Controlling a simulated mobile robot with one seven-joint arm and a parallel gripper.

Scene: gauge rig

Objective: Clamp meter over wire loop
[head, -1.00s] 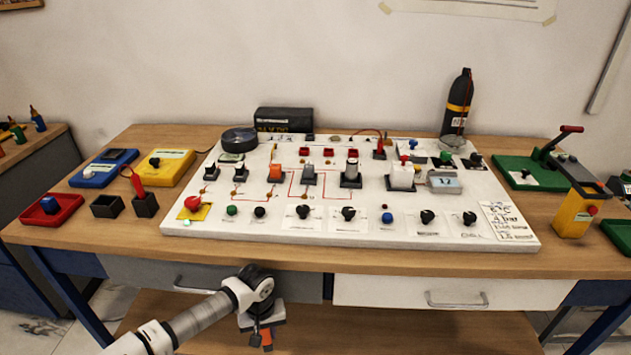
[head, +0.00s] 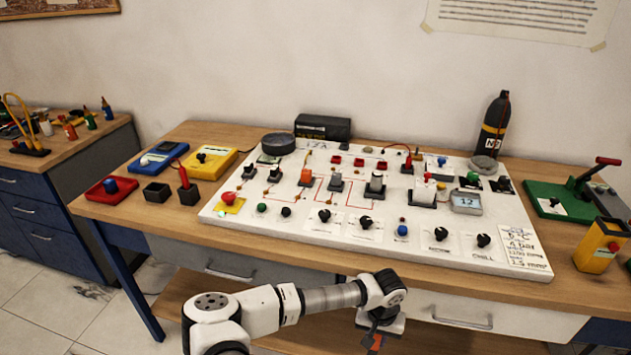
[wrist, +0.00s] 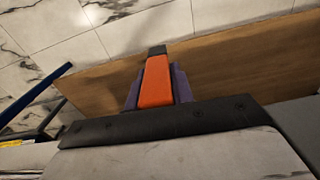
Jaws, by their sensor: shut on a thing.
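My gripper (head: 376,332) hangs low in front of the bench's drawers, below the worktop. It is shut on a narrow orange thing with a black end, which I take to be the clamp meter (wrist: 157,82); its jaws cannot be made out. Dark purple parts show on both sides of it in the wrist view.
The main bench (head: 128,212) carries a white panel (head: 300,226) full of knobs and switches. Tiled floor (head: 80,300) lies open between the benches.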

